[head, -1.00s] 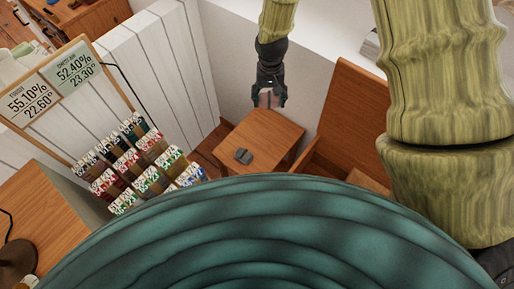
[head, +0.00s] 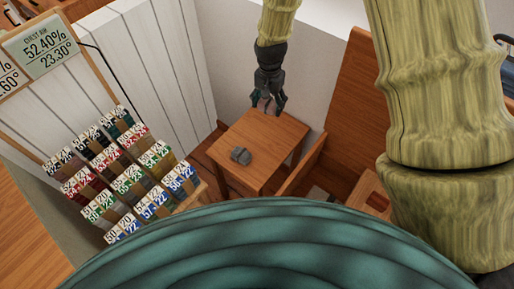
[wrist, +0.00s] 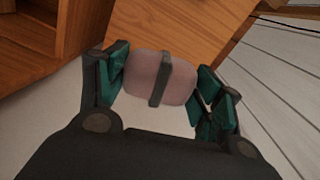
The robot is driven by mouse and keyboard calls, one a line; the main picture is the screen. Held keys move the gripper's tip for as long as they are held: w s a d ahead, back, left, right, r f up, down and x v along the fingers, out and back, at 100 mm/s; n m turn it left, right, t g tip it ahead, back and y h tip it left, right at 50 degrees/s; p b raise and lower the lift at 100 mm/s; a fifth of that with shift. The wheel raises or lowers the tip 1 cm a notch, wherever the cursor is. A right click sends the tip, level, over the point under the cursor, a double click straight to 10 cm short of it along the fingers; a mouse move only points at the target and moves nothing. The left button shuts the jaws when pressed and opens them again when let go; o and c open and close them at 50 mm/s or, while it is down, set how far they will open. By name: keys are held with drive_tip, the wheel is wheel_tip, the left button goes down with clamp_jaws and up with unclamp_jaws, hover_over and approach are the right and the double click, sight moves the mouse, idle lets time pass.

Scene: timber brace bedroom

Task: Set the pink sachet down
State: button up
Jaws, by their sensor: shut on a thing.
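The pink sachet (wrist: 143,75) is a dull pink, rounded pad in the wrist view, with a dark strip across its middle. My gripper (wrist: 160,85) is shut on it, with teal and black fingers at its left and right sides. In the head view my gripper (head: 267,103) hangs, fingers down, near the back edge of a small wooden table (head: 268,133). The sachet cannot be made out between the fingers in that view. I cannot tell how far above the tabletop it is.
A small grey object (head: 241,156) sits on the table's front left part; the rest of the top looks clear. A rack of numbered, coloured packets (head: 125,175) stands at left. A wooden chair or bench (head: 350,100) stands close on the right. White panelling (head: 150,75) is behind.

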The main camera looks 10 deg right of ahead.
drive_tip(key=m+b, duration=0.2)
drive_tip(key=b, duration=0.3)
hover_over(266, 132)
wheel_tip(266, 132, down, 6)
drive_tip(key=shift+s+f+b, duration=0.1)
drive_tip(key=shift+f+b, duration=0.6)
drive_tip(key=shift+f, duration=4.05)
drive_tip(key=shift+f, duration=0.15)
drive_tip(key=o, duration=1)
wheel_tip(266, 132, up, 12)
drive_tip(key=shift+r+p, duration=0.2)
drive_tip(key=shift+p, duration=0.4)
